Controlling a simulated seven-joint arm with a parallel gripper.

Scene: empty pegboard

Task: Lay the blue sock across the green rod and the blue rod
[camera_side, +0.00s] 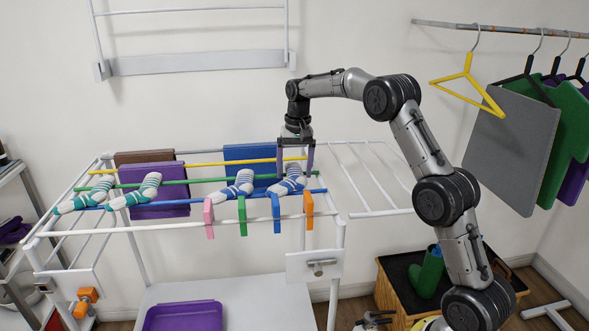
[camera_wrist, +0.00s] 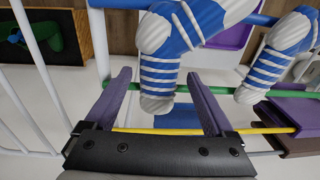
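The blue-and-white striped sock (camera_side: 290,181) near the right end of the rack lies across the green rod (camera_side: 185,182) and the blue rod (camera_side: 312,191). In the wrist view, this sock (camera_wrist: 160,80) has one end over the green rod (camera_wrist: 232,88) and its other part near the blue rod (camera_wrist: 262,19). My gripper (camera_side: 295,170) points down over that sock. Its purple fingers are open, one on each side of the sock's end; whether they touch it is unclear. A second blue striped sock (camera_side: 237,186) lies to its left; it also shows in the wrist view (camera_wrist: 272,70).
Two green striped socks (camera_side: 144,191) (camera_side: 84,197) lie further left across the rods. A yellow rod (camera_side: 230,162) runs behind. Purple (camera_side: 160,205), brown and blue cloths hang there. Coloured clips (camera_side: 242,215) sit on the front bar. A purple tray (camera_side: 182,316) is below.

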